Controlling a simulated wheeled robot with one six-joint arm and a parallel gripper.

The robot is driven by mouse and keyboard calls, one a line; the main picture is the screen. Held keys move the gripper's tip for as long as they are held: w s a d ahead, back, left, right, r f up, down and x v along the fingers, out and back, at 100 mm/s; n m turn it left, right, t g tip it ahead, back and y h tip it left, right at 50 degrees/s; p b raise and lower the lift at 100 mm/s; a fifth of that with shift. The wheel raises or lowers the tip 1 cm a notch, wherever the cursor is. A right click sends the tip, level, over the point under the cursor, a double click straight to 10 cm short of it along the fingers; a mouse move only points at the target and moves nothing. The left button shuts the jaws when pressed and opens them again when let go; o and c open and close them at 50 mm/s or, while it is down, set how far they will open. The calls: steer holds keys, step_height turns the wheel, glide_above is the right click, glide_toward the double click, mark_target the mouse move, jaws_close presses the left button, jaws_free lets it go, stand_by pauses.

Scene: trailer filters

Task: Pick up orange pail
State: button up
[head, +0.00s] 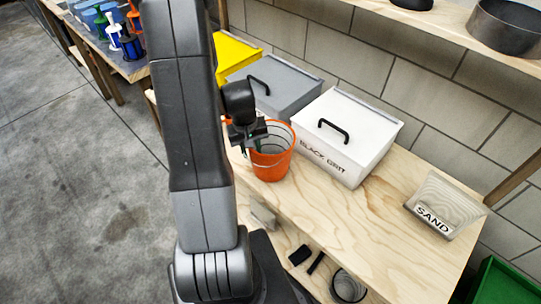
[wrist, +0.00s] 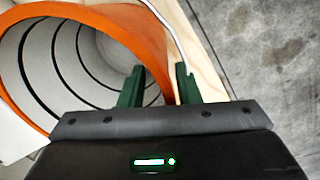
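The orange pail (head: 272,167) stands upright on the wooden bench, just left of the white BLACK GRIT box. In the wrist view the pail's orange rim (wrist: 98,18) and its pale, dark-ringed inside fill the left side. My gripper (head: 252,138) is at the pail's left rim. In the wrist view the green fingers of my gripper (wrist: 158,75) are apart, with the rim wall between them: the left finger is over the inside, the right finger outside. A thin pale handle wire passes near the right finger. Finger contact with the rim cannot be told.
The white BLACK GRIT box (head: 348,135) stands close right of the pail, with a grey box (head: 272,85) and a yellow box (head: 235,52) behind. A SAND bin (head: 443,207) sits further right. Bare bench (head: 340,215) lies in front. A shelf runs above.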

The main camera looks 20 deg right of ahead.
jaws_close()
